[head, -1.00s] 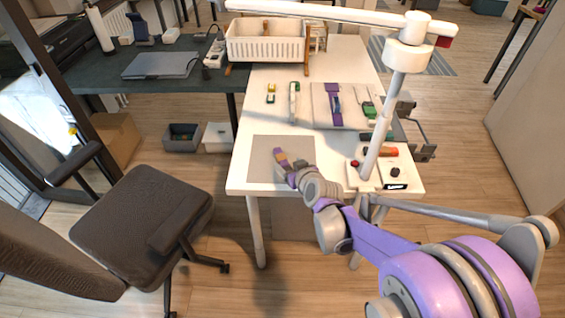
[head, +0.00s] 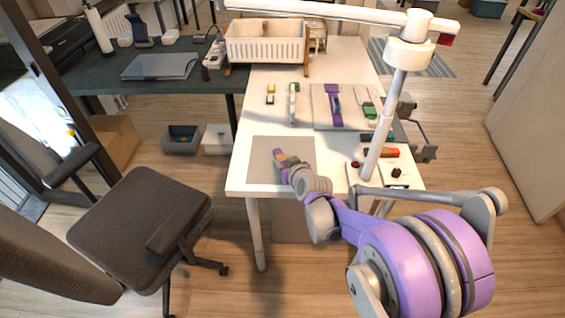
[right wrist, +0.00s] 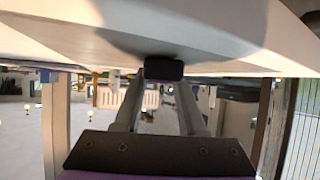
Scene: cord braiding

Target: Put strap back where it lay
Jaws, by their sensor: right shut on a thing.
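My right gripper (head: 280,155) is low over the grey mat (head: 262,178) at the table's front left. In the right wrist view its two fingers (right wrist: 163,75) close on a small dark piece (right wrist: 163,68), close to a pale surface. I cannot tell whether this piece is the strap, or whether it touches the mat. A purple strip (head: 335,106) lies on a pale board (head: 322,118) farther back, clear of the gripper. My left gripper is not in view.
The white table (head: 262,115) carries a white basket (head: 266,42) at the back and small green and yellow pieces (head: 270,93). A white lamp post (head: 381,130) stands on the right. An office chair (head: 140,220) is at the left.

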